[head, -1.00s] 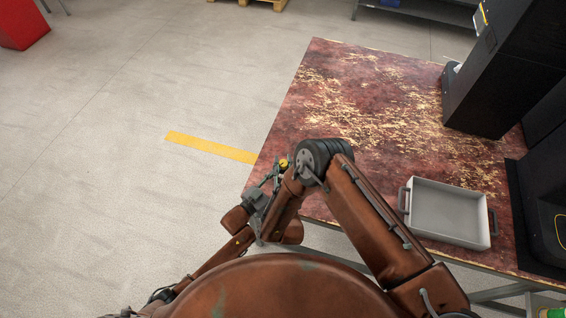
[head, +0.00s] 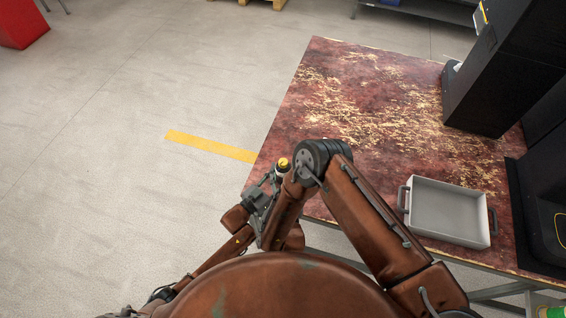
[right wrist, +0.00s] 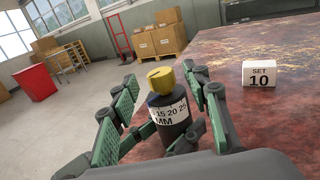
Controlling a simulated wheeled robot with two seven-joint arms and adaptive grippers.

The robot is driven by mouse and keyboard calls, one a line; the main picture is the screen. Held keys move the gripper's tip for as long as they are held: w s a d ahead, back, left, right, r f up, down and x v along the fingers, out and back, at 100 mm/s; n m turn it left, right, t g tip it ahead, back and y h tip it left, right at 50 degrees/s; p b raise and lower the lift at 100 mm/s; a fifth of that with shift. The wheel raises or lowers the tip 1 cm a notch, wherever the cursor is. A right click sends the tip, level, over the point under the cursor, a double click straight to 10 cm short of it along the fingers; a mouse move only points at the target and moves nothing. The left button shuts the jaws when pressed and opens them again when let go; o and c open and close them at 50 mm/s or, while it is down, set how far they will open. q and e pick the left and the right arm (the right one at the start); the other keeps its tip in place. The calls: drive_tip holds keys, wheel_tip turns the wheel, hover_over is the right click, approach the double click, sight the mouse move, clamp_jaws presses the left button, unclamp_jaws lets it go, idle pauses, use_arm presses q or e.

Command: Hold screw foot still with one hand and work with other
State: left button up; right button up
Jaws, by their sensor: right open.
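The screw foot (right wrist: 168,112) is a dark upright cylinder with a yellow cap and a white scale label reading 15 20 25 MM. In the right wrist view it stands between the spread green fingers of my right gripper (right wrist: 160,88), which is open around it. Its lower end is hidden. In the head view the yellow cap (head: 283,162) shows at the table's left edge, just beyond my right gripper (head: 270,182). My left arm reaches in from the lower left, but its fingers cannot be made out there.
A white card reading SET 10 (right wrist: 260,74) stands on the worn red table (head: 350,100). A grey tray (head: 447,212) with handles sits on the table's right, near black machine housings (head: 500,75). The middle of the table is clear.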

drive_tip(key=s, duration=0.8)
drive_tip(key=shift+s+d, duration=0.3)
drive_tip(key=shift+d, duration=0.05)
use_arm(q)
drive_tip(key=o, duration=1.3)
drive_tip(key=shift+s, duration=0.1)
